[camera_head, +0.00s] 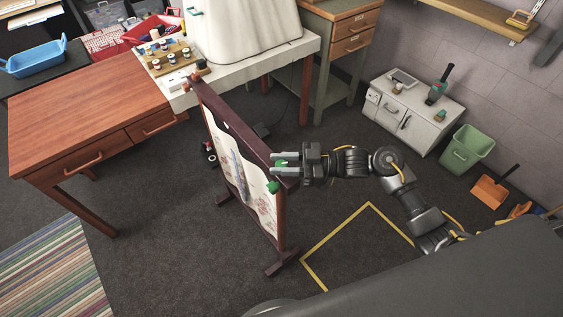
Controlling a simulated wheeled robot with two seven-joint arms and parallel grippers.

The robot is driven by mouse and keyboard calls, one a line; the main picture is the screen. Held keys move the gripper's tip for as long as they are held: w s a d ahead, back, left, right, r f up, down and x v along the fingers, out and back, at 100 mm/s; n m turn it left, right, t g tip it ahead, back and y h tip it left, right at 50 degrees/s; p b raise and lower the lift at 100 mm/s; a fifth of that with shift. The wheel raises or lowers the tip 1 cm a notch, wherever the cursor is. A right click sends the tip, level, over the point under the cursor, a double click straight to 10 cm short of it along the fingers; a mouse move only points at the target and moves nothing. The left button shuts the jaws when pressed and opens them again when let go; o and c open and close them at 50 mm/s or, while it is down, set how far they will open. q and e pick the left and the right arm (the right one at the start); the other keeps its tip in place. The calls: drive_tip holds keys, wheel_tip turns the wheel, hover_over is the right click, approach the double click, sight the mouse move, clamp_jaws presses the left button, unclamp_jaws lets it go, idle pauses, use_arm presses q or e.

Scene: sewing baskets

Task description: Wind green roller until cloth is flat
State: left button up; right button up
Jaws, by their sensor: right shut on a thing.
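A dark wooden frame (233,119) stands on the floor in the middle of the view. A pale cloth (222,143) with a floral print hangs on it, with a bluish band or fold down its middle; I cannot tell how slack it is. My right gripper (284,165) is at the near end of the frame's top bar, shut on the green roller's end (282,162). Its fingers partly hide that end. Another green part (273,187) shows just below, beside the cloth's edge. My left gripper is not in view.
A wooden desk (85,100) stands left of the frame, and a white table (270,57) with spools stands behind it. A white cabinet (412,110) and green bin (466,149) are at right. Yellow tape (335,232) marks clear floor near the frame.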

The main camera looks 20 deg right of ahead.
drive_tip(key=m+t+h+p, duration=0.1)
drive_tip(key=t+p, duration=0.1)
drive_tip(key=m+t+p, duration=0.1)
drive_tip(key=t+p, duration=0.1)
drive_tip(key=shift+s+a+r+m+h, duration=0.1)
drive_tip(key=shift+s+r+m+h, duration=0.05)
drive_tip(key=shift+r+m+h, duration=0.25)
drive_tip(key=m+t+h, duration=0.1)
drive_tip(key=m+t+p, duration=0.1)
drive_tip(key=shift+f+t+h, duration=0.25)
drive_tip(key=shift+t+h, duration=0.05)
drive_tip(key=shift+h, duration=0.1)
drive_tip(key=shift+w+f, duration=0.1)
drive_tip(key=shift+w, duration=0.1)
drive_tip(key=o, duration=1)
drive_tip(key=shift+c, duration=0.2)
